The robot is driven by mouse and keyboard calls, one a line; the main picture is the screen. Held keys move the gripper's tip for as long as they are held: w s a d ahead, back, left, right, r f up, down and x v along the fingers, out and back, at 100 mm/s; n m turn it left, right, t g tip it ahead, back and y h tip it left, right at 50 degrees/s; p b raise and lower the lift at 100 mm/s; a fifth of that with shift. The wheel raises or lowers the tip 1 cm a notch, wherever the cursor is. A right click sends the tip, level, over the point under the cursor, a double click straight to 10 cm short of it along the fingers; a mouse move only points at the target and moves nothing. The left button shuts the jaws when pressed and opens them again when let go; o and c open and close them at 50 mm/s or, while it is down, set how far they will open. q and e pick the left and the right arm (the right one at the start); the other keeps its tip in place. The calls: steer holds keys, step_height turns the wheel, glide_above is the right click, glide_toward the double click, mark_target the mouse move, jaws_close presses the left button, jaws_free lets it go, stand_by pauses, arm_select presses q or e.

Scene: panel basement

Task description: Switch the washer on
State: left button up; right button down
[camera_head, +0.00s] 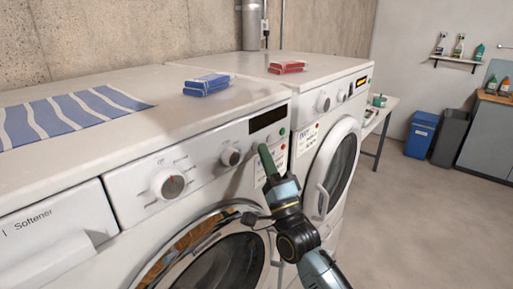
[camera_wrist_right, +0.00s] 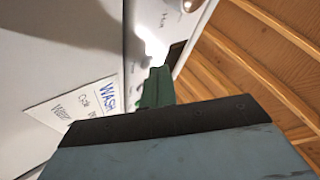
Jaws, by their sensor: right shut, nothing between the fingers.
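The washer (camera_head: 215,175) is the near white front-loader, with a dark round door, two knobs and a dark display (camera_head: 267,119). A small green button (camera_head: 282,132) and a red button below it sit at the right end of its panel. A paper label reading WASH (camera_wrist_right: 88,103) is on its front in the wrist view. My right gripper (camera_head: 265,150) is shut and empty, its green fingers pointing up at the panel just left of the buttons. In the wrist view its fingertips (camera_wrist_right: 158,75) are close to the panel; I cannot tell if they touch. My left gripper is out of view.
A second white machine (camera_head: 330,105) stands to the right, with its door shut. Bins and a cabinet stand far right; the floor (camera_head: 410,220) between is clear.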

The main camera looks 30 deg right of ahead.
steer(key=shift+w+a, duration=0.1)
steer(key=shift+w, duration=0.05)
stand_by(0.5)
steer(key=shift+s+d, duration=0.25)
steer(key=shift+s, duration=0.3)
steer(key=shift+s+d+p, duration=0.35)
steer(key=shift+s+d, duration=0.05)
steer(key=shift+s, duration=0.5)
steer(key=shift+s+d+p, duration=0.3)
steer(key=shift+s+d, duration=0.05)
steer(key=shift+s, duration=0.6)
steer(key=shift+s+d+p, duration=0.35)
steer(key=shift+s+d, duration=0.05)
steer(key=shift+s, duration=0.5)
